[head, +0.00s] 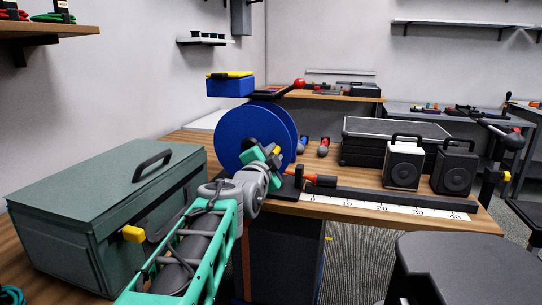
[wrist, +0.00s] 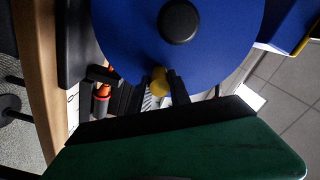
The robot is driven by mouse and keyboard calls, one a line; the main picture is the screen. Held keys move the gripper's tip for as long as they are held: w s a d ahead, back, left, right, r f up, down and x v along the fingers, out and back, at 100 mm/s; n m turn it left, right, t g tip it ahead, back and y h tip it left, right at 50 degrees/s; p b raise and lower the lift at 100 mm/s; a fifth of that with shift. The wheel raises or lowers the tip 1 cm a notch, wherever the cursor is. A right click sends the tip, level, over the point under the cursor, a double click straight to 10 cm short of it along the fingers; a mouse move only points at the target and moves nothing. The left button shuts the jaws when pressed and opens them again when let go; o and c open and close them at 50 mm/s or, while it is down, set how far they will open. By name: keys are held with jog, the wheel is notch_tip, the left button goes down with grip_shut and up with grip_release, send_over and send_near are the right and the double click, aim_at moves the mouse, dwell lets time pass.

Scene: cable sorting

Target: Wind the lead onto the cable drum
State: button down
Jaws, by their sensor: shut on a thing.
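The blue cable drum (head: 236,130) stands upright on the wooden bench, left of the middle in the head view. Its blue face and dark hub fill the top of the wrist view (wrist: 222,48). A yellow crank knob (wrist: 159,79) sits near the lower rim of that face. My gripper (head: 274,154) is in front of the drum, its dark fingers (wrist: 159,88) shut on the knob, which also shows in the head view (head: 277,150). I cannot make out the lead; the drum and my arm hide part of the bench.
A white scale (head: 385,206) runs along the bench edge beside a black strip. A red-handled fitting (head: 322,181) stands at its left end. A green toolbox (head: 95,215) is close on the left. Two speakers (head: 403,165) and a black case (head: 375,143) stand behind.

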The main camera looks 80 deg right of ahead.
jog(key=c, duration=1.2)
grip_release()
jog(key=w+a, duration=0.1)
jog(key=a, duration=0.6)
jog(key=shift+w+a+p, duration=0.15)
jog(key=shift+a+p, duration=0.2)
jog(key=shift+p, duration=0.05)
